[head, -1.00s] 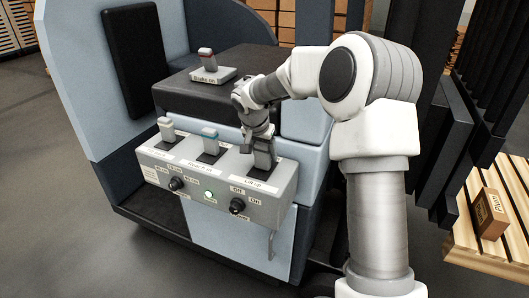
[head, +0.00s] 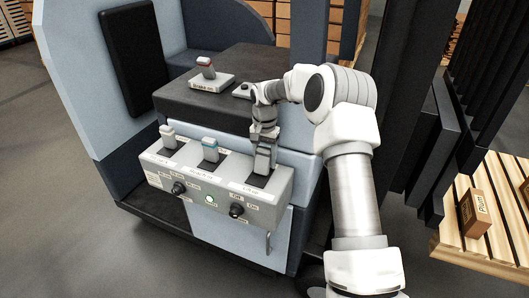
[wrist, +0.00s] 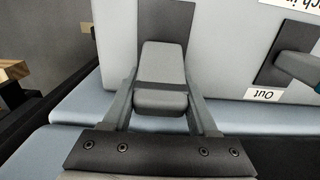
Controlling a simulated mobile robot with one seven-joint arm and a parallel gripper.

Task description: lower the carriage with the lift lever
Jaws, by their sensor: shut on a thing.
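The control panel (head: 215,190) carries three levers in a row. My gripper (head: 264,150) is at the rightmost one, a grey lever (wrist: 163,62) with a dark band, in a dark slot. In the wrist view my gripper (wrist: 163,95) has one finger on each side of this lever and is shut on it. Its label is too small to read. The carriage with its slatted wooden pallet (head: 440,240) is at the right edge, with a brown box (head: 474,213) on it; the pallet's underside is hidden.
The left lever (head: 168,135) and the teal-marked middle lever (head: 210,148) stand on the same panel, left of my gripper. Knobs and a light are on its front. A red-topped switch (head: 206,68) sits on the dark ledge above. Black mast bars (head: 440,140) stand at the right.

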